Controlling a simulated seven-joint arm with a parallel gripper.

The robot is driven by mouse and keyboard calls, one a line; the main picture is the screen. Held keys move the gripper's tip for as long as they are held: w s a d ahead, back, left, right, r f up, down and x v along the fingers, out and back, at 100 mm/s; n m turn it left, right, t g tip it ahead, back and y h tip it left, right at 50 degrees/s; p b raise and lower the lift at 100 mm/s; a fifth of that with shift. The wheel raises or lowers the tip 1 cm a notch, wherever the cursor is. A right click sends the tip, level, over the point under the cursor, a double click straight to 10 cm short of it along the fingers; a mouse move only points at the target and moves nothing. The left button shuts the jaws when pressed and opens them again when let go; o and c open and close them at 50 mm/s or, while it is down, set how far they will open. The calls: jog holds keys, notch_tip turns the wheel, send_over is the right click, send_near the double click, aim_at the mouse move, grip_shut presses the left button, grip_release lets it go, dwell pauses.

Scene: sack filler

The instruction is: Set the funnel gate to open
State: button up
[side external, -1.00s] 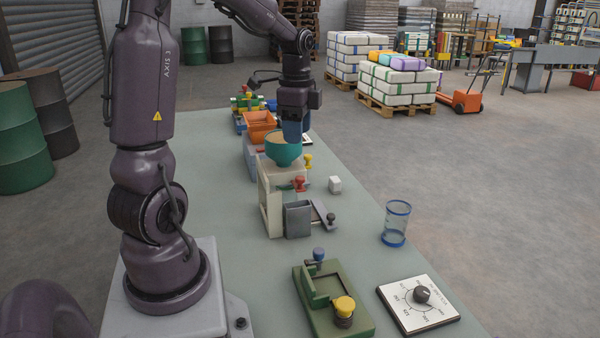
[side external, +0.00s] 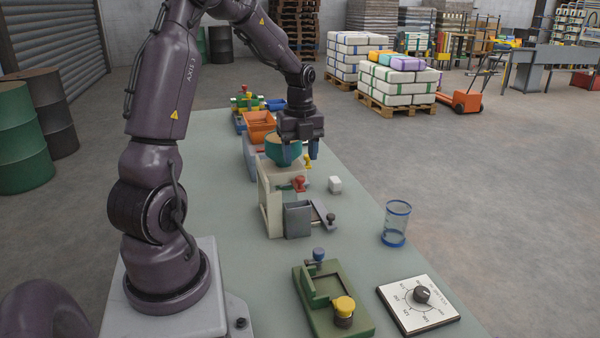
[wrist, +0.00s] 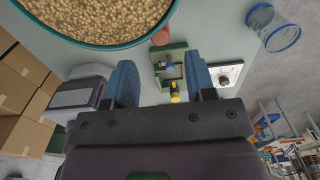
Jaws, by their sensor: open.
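The teal funnel (side external: 279,152) stands in a beige frame (side external: 268,205) on the bench. In the wrist view its bowl (wrist: 95,22) is full of tan grain. A yellow knob (side external: 308,161) and a red knob (side external: 299,184) sit on the right side of the funnel stand. I cannot tell which belongs to the gate, or the gate's setting. My gripper (side external: 302,153) points down at the funnel's right rim, just above the yellow knob. Its blue fingers are apart, with nothing between them, in the wrist view (wrist: 162,75).
A grey box (side external: 297,220) with a sloped lever stands in front of the frame. Orange bins (side external: 260,125) stand behind.

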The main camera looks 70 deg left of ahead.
aim_at(300, 177)
jog(key=shift+f, duration=2.65)
